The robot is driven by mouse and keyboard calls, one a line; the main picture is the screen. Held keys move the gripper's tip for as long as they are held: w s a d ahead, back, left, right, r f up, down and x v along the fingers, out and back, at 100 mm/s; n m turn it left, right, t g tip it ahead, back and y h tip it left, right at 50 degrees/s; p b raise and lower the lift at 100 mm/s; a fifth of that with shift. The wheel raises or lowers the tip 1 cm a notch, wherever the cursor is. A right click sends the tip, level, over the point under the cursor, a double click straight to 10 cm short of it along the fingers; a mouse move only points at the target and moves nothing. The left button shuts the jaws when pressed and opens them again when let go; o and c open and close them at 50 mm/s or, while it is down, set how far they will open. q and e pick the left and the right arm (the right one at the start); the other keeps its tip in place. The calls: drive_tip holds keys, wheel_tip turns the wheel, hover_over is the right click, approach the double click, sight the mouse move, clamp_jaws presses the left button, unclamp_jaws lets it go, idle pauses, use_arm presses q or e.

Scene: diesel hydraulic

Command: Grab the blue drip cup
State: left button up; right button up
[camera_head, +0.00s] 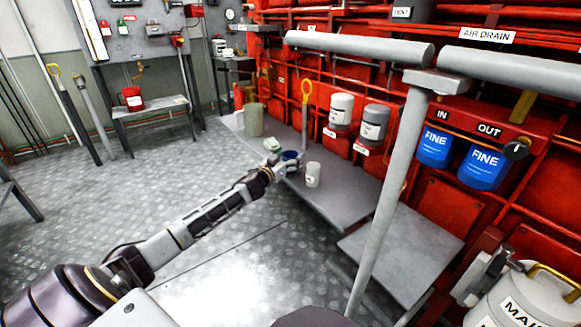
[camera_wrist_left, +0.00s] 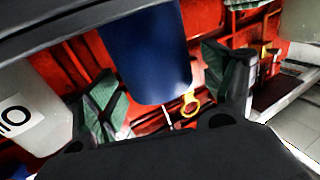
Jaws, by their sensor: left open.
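The blue drip cup (camera_head: 291,155) sits on the grey bench (camera_head: 335,205), partly hidden by my left gripper (camera_head: 284,164). In the left wrist view the blue cup (camera_wrist_left: 147,50) is large, between and beyond the two green-padded fingers of my left gripper (camera_wrist_left: 168,88). The fingers stand apart on either side of it with visible gaps, so the gripper is open. I cannot tell how deep the cup is between the fingers. My right gripper is in neither view.
A white cup (camera_head: 313,174) stands close on the right of the blue cup. A green cloth-like item (camera_head: 273,146) and a grey-green jug (camera_head: 254,119) are on the left. Red machinery with filters (camera_head: 375,122) rises behind. A grey post (camera_head: 388,200) and rail stand in front.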

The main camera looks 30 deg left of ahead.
use_arm(q)
drive_tip(key=shift+w, duration=0.5)
drive_tip(key=c, duration=1.1)
